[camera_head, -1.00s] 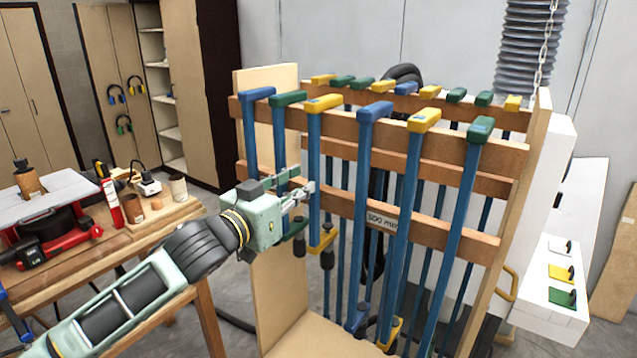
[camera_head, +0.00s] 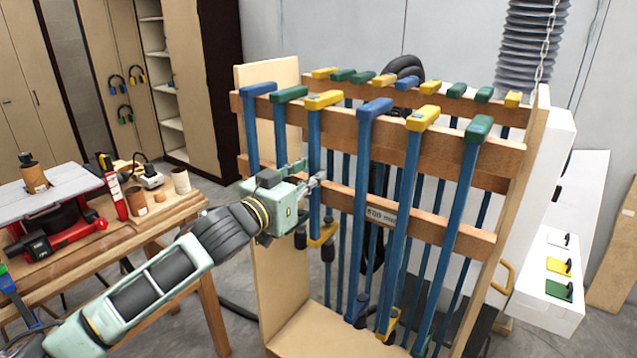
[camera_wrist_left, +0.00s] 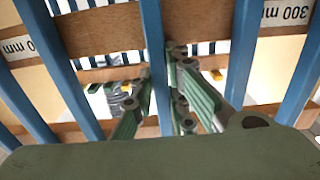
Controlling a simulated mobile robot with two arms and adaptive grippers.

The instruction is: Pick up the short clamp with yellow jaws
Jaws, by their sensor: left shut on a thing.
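The short clamp with yellow jaws (camera_head: 324,100) hangs in the rack, third from the left in the front row. Its blue bar (camera_head: 314,150) runs down to a yellow lower jaw (camera_head: 322,236) with a dark handle below. My left gripper (camera_head: 305,174) is shut on this bar at mid-height, below the upper front rail. In the left wrist view, the bar (camera_wrist_left: 153,50) passes between the green fingers of my left gripper (camera_wrist_left: 168,105). The fingers partly hide the bar there. My right gripper is in neither view.
A blue clamp (camera_head: 258,89) and a green clamp (camera_head: 289,95) hang close to the left. A longer blue clamp (camera_head: 374,108) hangs to the right. The wooden rack (camera_head: 268,240) encloses them. A workbench (camera_head: 150,225) with tools stands at the left.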

